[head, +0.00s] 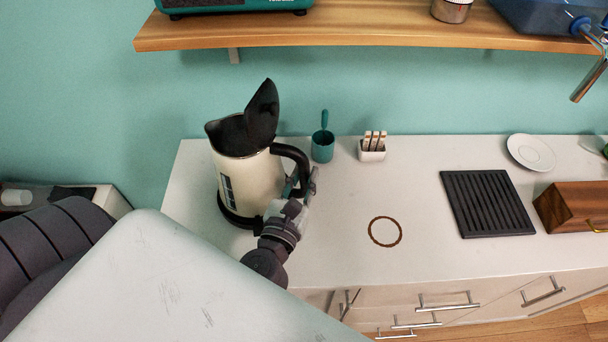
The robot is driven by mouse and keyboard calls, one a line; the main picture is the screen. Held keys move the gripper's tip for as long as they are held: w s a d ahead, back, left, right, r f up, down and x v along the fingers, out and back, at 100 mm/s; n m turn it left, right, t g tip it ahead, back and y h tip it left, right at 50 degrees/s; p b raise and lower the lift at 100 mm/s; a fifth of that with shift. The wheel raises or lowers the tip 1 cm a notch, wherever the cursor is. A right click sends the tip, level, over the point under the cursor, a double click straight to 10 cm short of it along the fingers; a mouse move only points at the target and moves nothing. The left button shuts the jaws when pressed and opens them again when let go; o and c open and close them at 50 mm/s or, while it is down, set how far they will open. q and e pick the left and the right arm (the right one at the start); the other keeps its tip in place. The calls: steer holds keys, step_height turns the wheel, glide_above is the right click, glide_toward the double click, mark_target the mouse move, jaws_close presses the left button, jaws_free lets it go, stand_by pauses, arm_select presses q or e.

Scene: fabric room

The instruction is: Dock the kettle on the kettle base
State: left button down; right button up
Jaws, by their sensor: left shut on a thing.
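The cream kettle (245,183) is at the left end of the white counter, with its black lid (262,117) swung up open. Its black handle (293,158) points right. My left gripper (303,186) is shut on the handle, at its lower part. A black band (238,219) shows under the kettle's body. I cannot tell whether this is the kettle's own foot or the kettle base, or whether the kettle touches what is below it. No separate kettle base shows elsewhere. My right gripper is not in view.
A teal cup (322,147) and a small white holder (372,151) stand behind, near the wall. A brown ring mark (385,231) lies on bare counter (340,210). Further right are a black ribbed mat (486,203), a white plate (531,153) and a wooden box (573,208). A shelf (370,27) hangs above.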

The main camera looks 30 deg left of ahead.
arm_select(q)
steer(key=shift+f+b, duration=0.25)
steer(key=shift+b, duration=0.05)
steer(key=c, duration=1.3)
jaws_free()
steer(key=shift+s+f, duration=0.1)
steer(key=shift+f, duration=0.1)
steer(key=shift+s+f, duration=0.1)
steer(key=shift+s, duration=0.1)
steer(key=shift+b+v, duration=1.2)
steer(key=shift+v, duration=0.85)
steer(key=shift+r+b+v, duration=0.2)
steer(key=shift+b+v, duration=1.4)
steer(key=shift+v, duration=1.6)
